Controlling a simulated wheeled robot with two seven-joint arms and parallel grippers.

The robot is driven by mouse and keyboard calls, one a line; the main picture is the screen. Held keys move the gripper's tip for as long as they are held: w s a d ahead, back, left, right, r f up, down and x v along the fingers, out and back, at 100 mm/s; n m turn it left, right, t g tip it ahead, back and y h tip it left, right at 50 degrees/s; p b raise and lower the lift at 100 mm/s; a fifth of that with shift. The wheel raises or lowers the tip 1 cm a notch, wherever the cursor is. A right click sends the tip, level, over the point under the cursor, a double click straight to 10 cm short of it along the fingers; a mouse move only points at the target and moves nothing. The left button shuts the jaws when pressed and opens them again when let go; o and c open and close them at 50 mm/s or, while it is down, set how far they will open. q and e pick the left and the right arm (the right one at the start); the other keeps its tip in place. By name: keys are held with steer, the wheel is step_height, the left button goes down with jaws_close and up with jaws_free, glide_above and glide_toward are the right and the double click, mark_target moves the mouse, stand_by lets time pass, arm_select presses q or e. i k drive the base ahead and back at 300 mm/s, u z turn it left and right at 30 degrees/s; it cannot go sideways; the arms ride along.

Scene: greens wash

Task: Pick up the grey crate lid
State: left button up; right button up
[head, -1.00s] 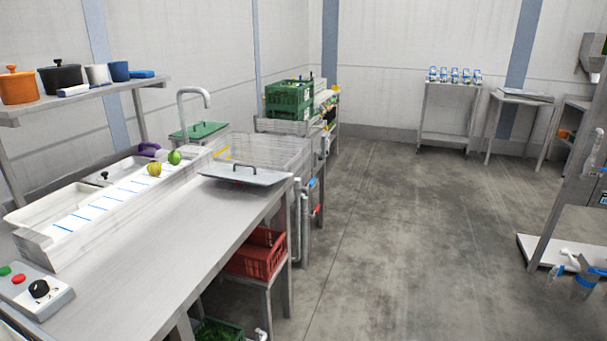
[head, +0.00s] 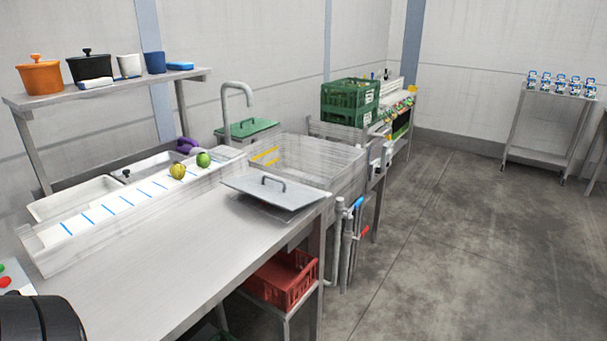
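The grey lid (head: 290,194) is a flat plate with a dark arched handle (head: 273,183) on top. It lies at the right end of the steel worktop (head: 190,262), in front of the clear-walled basin (head: 325,160). Its near right corner reaches the worktop's right edge. A dark rounded part at the bottom left corner seems to be my own arm. Neither of my grippers shows, and nothing touches the lid.
A yellow-green fruit (head: 177,172) and a green one (head: 203,160) sit on the blue-striped channel (head: 90,215) left of the lid. A red crate (head: 282,281) stands below the worktop. Green crates (head: 349,102) stand behind the basin. The floor (head: 450,230) to the right is clear.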

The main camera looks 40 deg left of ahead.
mark_target(286, 196)
steer(key=i, duration=2.85)
steer(key=u, duration=3.95)
